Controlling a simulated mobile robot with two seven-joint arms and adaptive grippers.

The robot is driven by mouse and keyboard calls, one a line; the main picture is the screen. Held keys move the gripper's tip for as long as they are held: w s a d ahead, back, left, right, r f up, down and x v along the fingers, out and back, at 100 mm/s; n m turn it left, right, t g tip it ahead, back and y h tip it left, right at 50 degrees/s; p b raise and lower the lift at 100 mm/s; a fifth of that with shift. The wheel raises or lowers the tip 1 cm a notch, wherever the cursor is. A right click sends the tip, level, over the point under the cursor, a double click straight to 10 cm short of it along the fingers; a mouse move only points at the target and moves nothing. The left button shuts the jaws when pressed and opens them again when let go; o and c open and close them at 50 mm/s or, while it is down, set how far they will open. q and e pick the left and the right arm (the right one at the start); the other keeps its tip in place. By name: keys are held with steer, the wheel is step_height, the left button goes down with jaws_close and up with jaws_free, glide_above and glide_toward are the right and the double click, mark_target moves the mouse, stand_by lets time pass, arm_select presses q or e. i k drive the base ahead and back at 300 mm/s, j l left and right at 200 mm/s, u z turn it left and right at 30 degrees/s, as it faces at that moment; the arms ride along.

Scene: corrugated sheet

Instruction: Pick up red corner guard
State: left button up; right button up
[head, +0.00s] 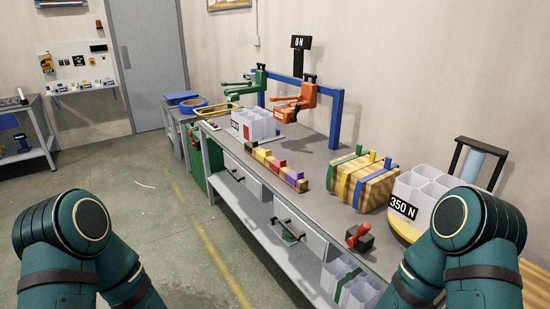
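I cannot pick out a red corner guard with certainty. A row of small coloured blocks (274,166), some of them red, lies along the front of the grey workbench (318,203). A narrow red patch (246,132) shows on the front of a white, open-celled box (256,122) farther back. A red piece with a dark block (359,239) sits near the bench's close end. Teal links of my two arms fill the lower left and lower right corners. Neither gripper is in view.
A blue frame (337,118) with green and orange clamps (293,100) stands on the bench. A strapped yellowish block (362,182) and a white celled box marked 350 N (415,200) stand at right. Open floor (165,200) lies left of the bench.

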mark_target(275, 164)
steer(key=i+j, duration=0.35)
steer(key=i, duration=0.2)
steer(key=i+j+z, duration=0.1)
steer(key=i+j, duration=0.25)
steer(key=i, duration=0.15)
